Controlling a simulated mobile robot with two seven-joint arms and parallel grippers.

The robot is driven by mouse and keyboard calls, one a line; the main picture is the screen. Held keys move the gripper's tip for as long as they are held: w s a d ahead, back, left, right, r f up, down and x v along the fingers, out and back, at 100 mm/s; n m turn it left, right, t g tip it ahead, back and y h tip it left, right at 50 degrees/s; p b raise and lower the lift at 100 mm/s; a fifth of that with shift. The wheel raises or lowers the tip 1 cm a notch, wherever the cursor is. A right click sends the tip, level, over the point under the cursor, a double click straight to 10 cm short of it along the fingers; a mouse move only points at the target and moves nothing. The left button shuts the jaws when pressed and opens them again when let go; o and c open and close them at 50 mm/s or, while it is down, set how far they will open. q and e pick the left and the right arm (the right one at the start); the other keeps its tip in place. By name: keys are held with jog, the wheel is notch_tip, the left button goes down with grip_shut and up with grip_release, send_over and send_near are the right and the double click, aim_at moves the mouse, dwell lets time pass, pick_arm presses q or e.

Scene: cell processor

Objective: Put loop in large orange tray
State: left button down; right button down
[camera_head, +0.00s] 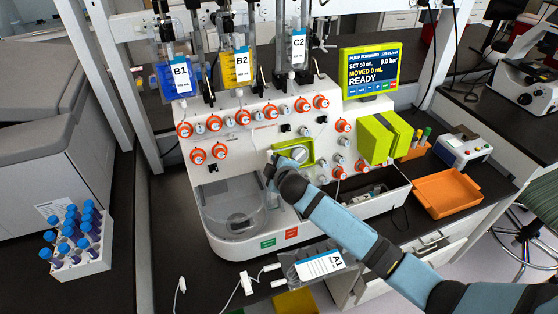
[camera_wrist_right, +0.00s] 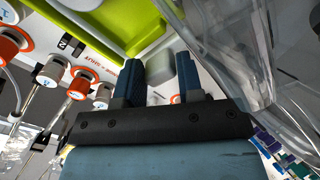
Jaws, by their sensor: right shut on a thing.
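The large orange tray (camera_head: 447,192) sits empty on the black bench at the right. My right gripper (camera_head: 270,164) is at the left end of the green-framed pump on the white machine's front, well left of the tray. In the right wrist view, my right gripper (camera_wrist_right: 159,70) is closed on a small pale grey piece (camera_wrist_right: 159,69) between its dark blue fingers. I cannot tell if this piece belongs to the loop; no separate loop shows clearly. My left gripper is out of view.
The white machine (camera_head: 225,150) carries several orange-and-white knobs. A clear chamber (camera_head: 232,205) is below my right gripper.

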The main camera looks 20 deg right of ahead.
jog(key=shift+s+r+p, duration=0.3)
jog(key=shift+s+p, duration=0.15)
jog(key=shift+s, duration=0.1)
jog(key=shift+s, duration=0.1)
jog(key=shift+v, duration=1.15)
